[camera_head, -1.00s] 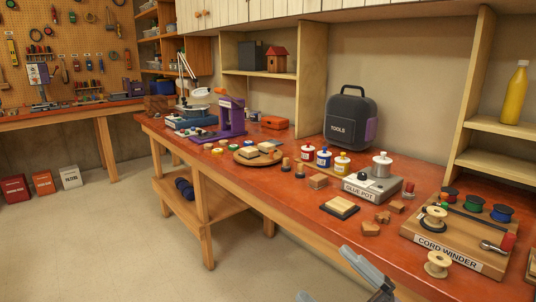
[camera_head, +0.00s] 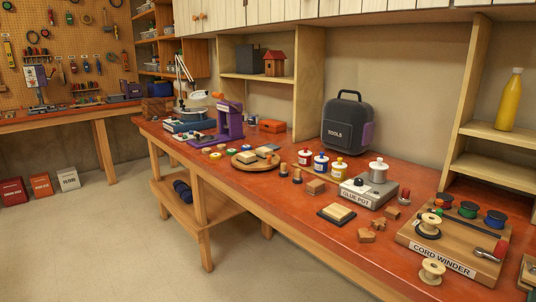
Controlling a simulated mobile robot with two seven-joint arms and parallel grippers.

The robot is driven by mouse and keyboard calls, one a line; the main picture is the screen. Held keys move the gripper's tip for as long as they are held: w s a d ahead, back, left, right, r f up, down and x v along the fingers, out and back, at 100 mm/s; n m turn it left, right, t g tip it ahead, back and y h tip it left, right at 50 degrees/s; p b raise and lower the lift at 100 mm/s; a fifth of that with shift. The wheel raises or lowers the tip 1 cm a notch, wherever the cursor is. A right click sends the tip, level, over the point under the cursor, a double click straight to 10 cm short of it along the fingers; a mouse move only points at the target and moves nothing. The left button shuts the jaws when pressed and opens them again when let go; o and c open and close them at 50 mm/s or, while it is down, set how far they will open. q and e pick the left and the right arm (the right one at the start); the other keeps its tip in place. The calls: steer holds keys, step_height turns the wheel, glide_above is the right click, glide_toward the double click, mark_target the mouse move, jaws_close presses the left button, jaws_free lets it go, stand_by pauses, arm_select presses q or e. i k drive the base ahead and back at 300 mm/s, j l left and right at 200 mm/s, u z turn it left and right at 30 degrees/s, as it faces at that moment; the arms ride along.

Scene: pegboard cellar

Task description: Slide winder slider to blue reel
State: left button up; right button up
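The cord winder (camera_head: 404,236) is a wooden board with a "CORD WINDER" label at the right of the red workbench. Along its back stand an orange-red reel (camera_head: 444,201), a green reel (camera_head: 468,209) and the blue reel (camera_head: 495,220), the rightmost. A dark rail (camera_head: 462,222) runs in front of them. A small light piece (camera_head: 437,211) shows at the rail's left end near the orange-red reel; I cannot tell for sure that it is the slider. A pale spool (camera_head: 430,219) sits on a black base. A crank has a red handle (camera_head: 500,249). Neither gripper is in view.
A loose wooden spool (camera_head: 432,270) stands at the board's front edge. The glue pot (camera_head: 368,190), wooden blocks (camera_head: 366,236) and a dark pad with a light block (camera_head: 337,213) lie to the left. A tools case (camera_head: 347,124) and shelves stand behind.

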mark_target(439, 202)
steer(key=l+z, duration=0.1)
steer(key=z, duration=0.3)
steer(key=i+z, duration=0.1)
steer(key=z, duration=0.25)
steer(key=l+z, duration=0.15)
steer(key=z, duration=0.25)
steer(key=i+j, duration=0.05)
